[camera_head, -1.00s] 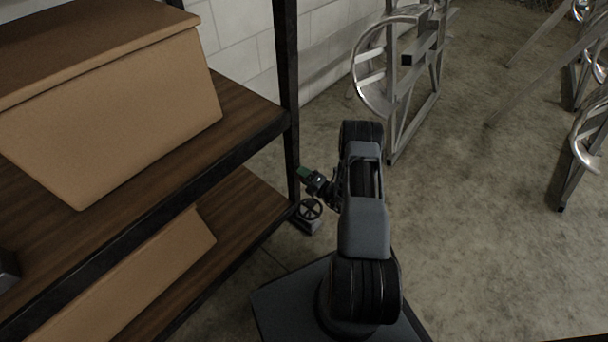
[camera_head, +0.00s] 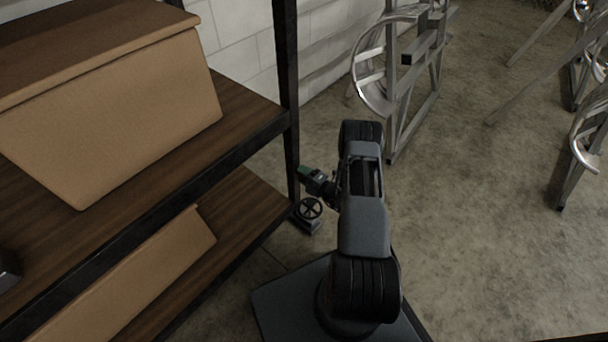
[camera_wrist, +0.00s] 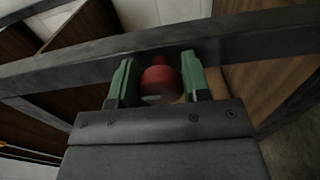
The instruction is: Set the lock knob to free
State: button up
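A red, rounded knob (camera_wrist: 159,84) shows in the wrist view, with a small pale mark on its lower part. It appears between the two green fingers of my gripper (camera_wrist: 158,78), close to a dark metal shelf bar. In the head view my gripper (camera_head: 306,173) is small and sits by the front shelf post, left of my arm. The red knob is not visible there.
A dark shelf (camera_head: 225,148) with brown boxes (camera_head: 120,110) fills the left. A small black handwheel (camera_head: 309,209) stands on the floor at the post's foot, just below my gripper. Aluminium trailer frames (camera_head: 420,80) stand behind.

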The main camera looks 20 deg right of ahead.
jog(key=o, duration=0.4)
jog(key=shift+s, duration=0.1)
jog(key=p+v, duration=0.3)
jog(key=v, duration=1)
jog(key=shift+s+d, duration=0.2)
jog(key=shift+s, duration=0.05)
